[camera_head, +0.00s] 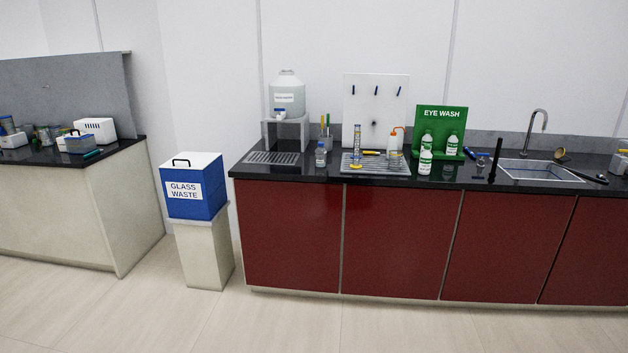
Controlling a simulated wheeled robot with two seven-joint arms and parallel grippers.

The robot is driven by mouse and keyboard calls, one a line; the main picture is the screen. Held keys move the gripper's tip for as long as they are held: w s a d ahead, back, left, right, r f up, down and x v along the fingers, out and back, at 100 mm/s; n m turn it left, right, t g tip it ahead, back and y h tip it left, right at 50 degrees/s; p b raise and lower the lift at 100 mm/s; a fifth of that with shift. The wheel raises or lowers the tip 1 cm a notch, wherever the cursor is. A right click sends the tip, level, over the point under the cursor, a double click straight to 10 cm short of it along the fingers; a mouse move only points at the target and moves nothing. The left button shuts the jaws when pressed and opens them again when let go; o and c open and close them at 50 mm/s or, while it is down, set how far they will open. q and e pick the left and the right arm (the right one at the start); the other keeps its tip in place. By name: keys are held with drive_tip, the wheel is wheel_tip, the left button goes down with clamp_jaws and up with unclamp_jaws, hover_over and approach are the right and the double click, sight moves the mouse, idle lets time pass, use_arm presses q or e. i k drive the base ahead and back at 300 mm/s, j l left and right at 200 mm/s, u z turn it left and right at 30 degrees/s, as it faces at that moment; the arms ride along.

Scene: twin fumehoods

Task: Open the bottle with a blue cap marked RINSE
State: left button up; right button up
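A small clear bottle with a blue cap (320,155) stands upright on the black counter, left of the grey drying tray. Its cap appears to be on. Its label is too small to read, so I cannot tell whether it says RINSE. Neither of my grippers is in view.
The grey tray (352,170) holds a wash bottle with an orange top (396,143) and other items. A water carboy (287,93) on a stand is behind left. Green-and-white eye wash bottles (426,157) and a sink (540,171) are right. A glass waste box (194,186) stands left; the floor is clear.

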sight(320, 152)
drive_tip(key=i, duration=2.6)
